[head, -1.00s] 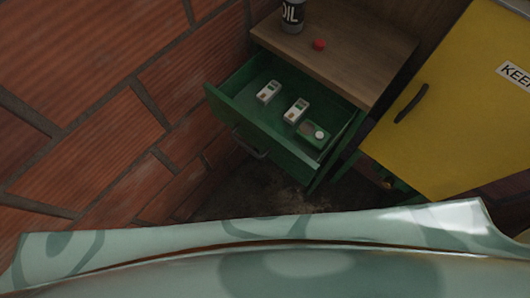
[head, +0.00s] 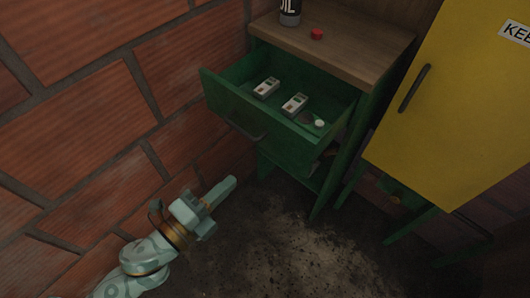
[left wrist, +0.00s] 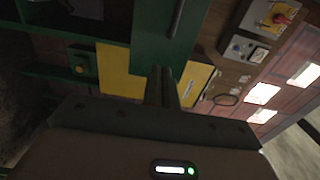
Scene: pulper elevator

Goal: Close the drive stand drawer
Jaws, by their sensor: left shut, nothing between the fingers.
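The green drive stand drawer (head: 245,118) is pulled open under the wooden top (head: 345,45) in the head view. Two small pale devices (head: 295,103) and a round white-knobbed item (head: 319,123) lie in it. The drawer's dark handle is on its front panel. My left gripper (head: 222,190) is shut and empty, below and in front of the drawer, apart from it. In the left wrist view its fingers (left wrist: 162,88) are together, with a green panel with a dark bar handle (left wrist: 177,20) beyond. My right gripper is not in view.
A yellow cabinet (head: 455,110) with a dark handle stands to the right of the stand. A brick wall (head: 80,120) runs along the left. An oil can (head: 290,12) and a red knob (head: 316,34) are on the wooden top. The dark floor (head: 290,240) in front is clear.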

